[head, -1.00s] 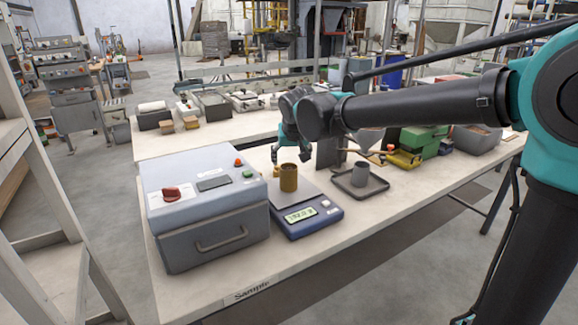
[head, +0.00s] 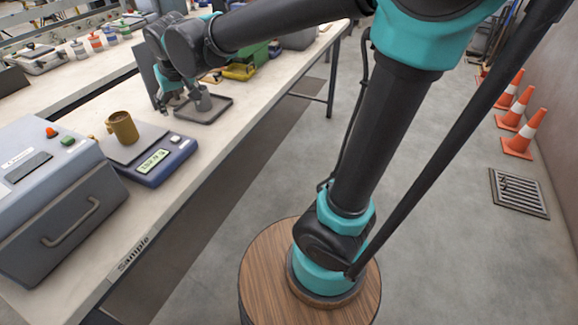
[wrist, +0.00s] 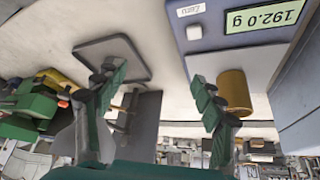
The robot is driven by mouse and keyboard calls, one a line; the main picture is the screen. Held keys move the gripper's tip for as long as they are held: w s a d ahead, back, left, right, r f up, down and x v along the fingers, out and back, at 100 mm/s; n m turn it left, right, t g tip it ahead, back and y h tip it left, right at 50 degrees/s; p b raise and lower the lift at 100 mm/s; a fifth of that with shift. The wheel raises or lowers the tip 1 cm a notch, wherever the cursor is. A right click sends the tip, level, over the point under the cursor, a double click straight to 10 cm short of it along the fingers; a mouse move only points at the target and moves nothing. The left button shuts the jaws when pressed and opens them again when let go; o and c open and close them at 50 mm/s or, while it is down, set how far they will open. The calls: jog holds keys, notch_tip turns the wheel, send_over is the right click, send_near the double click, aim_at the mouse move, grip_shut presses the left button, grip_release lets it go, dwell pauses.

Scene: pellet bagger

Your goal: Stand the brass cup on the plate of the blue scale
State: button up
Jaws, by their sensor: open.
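The brass cup (head: 123,128) stands upright on the plate (head: 140,142) of the blue scale (head: 160,163), its handle to the left in the head view. The cup (wrist: 236,92) and the scale's display (wrist: 262,20), reading 192.0 g, also show in the wrist view, which is upside down. My gripper (head: 179,99) is open and empty, to the right of the cup and apart from it. In the wrist view my gripper (wrist: 158,85) has its fingers wide apart, with one finger in front of the cup's side edge.
A grey machine box (head: 65,215) is left of the scale. Orange cones (head: 520,140) and a floor grate (head: 518,192) are at the right; the floor between is clear.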

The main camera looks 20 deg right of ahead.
jog(key=s+d+f+m+h, duration=0.15)
jog(key=d+f, duration=0.25)
jog(key=d, duration=0.4)
jog(key=s+d+f+m+y, duration=0.1)
jog(key=s+d+f, duration=0.3)
jog(key=d, duration=0.5)
jog(key=s+d+f+m+g+h, duration=0.1)
jog(key=s+d+f, duration=0.9)
jog(key=s+d, duration=0.1)
jog(key=shift+f, duration=0.25)
jog(key=shift+d, duration=0.1)
